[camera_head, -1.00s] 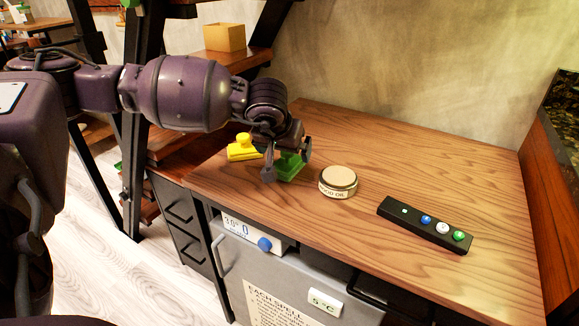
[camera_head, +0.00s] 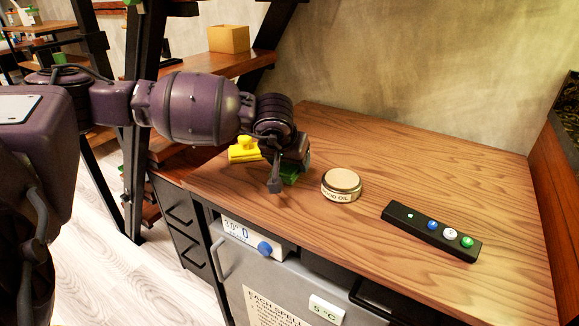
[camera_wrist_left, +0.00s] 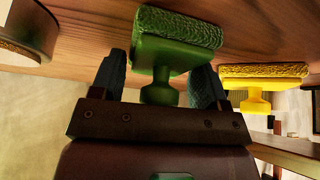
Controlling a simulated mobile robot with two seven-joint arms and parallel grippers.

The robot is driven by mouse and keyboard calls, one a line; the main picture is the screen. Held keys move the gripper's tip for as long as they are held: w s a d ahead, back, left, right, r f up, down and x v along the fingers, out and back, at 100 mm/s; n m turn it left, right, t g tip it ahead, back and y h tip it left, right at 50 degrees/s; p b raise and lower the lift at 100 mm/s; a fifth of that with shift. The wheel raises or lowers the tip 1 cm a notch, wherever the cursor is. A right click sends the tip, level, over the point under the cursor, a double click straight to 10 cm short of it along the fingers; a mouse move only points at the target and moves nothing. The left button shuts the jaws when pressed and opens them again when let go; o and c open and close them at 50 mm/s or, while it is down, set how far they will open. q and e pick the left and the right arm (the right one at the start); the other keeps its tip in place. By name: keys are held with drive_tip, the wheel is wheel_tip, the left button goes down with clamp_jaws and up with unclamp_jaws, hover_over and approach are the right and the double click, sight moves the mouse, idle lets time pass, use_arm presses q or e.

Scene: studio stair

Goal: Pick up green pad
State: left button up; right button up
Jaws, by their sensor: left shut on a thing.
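The green pad (camera_head: 291,178) is by the left part of the wooden desk top, mostly hidden behind my left gripper (camera_head: 288,174) in the head view. In the left wrist view the green pad (camera_wrist_left: 178,38) shows a rough-textured face block and a narrower grip. The fingers of my left gripper (camera_wrist_left: 160,82) stand on either side of that grip and are shut on it. I cannot tell whether the pad touches the desk. My right gripper is not in view.
A yellow pad (camera_head: 244,151) lies just left of the green one; it also shows in the wrist view (camera_wrist_left: 262,75). A round labelled tin (camera_head: 341,185) stands to the right. A black button strip (camera_head: 431,231) lies farther right. The desk's back is clear.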

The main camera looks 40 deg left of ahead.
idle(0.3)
use_arm(q)
drive_tip(key=shift+r, duration=0.25)
drive_tip(key=shift+c, duration=0.4)
wheel_tip(320, 180, up, 26)
drive_tip(key=p, duration=0.4)
drive_tip(key=shift+r+p, duration=0.2)
drive_tip(key=shift+p, duration=0.1)
drive_tip(key=shift+r, duration=0.5)
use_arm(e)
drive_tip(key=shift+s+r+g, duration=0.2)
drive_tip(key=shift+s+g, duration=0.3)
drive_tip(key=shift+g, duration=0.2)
use_arm(q)
drive_tip(key=shift+o, duration=1.3)
drive_tip(key=shift+c, duration=0.7)
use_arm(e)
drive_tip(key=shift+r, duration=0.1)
